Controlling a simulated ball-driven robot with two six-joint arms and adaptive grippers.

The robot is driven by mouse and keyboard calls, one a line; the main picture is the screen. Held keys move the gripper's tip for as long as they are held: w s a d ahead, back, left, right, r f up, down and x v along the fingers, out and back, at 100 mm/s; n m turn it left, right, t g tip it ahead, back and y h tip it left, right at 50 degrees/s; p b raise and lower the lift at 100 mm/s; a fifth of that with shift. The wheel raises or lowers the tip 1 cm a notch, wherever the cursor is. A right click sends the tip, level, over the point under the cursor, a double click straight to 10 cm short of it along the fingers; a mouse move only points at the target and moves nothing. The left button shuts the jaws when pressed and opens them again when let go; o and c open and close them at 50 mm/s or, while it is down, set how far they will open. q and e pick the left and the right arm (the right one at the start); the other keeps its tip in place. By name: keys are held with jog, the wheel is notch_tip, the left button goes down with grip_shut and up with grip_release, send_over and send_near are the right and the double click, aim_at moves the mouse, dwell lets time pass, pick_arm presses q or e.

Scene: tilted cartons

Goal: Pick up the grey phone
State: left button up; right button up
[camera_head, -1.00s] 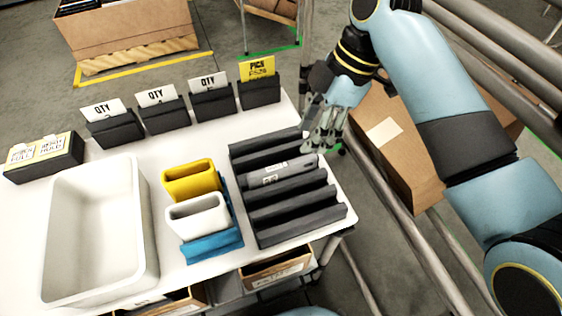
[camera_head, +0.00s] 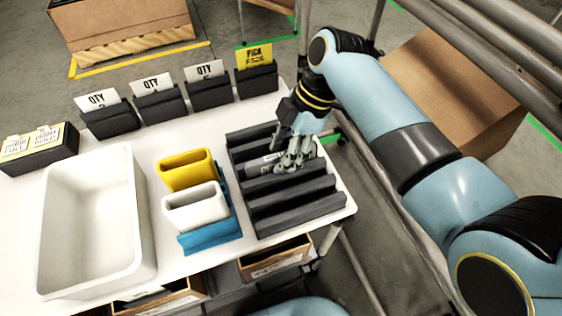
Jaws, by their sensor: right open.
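A dark grey item with a white label, which looks like the grey phone (camera_head: 256,167), lies in a slot of the black ridged rack (camera_head: 290,205) at the right end of the white table. My right gripper (camera_head: 290,165) is over the right part of this item, with its fingers apart and pointing down. The fingers hide part of the item and its label. I cannot tell whether they touch it. My left gripper is not in view.
A white tray (camera_head: 136,235) stands on the left. Yellow (camera_head: 185,168) and white (camera_head: 195,204) open holders stand on a blue base (camera_head: 208,238) left of the rack. Black card holders (camera_head: 208,96) line the back edge. Metal rails stand on the right.

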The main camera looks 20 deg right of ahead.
grip_shut()
dwell(0.4)
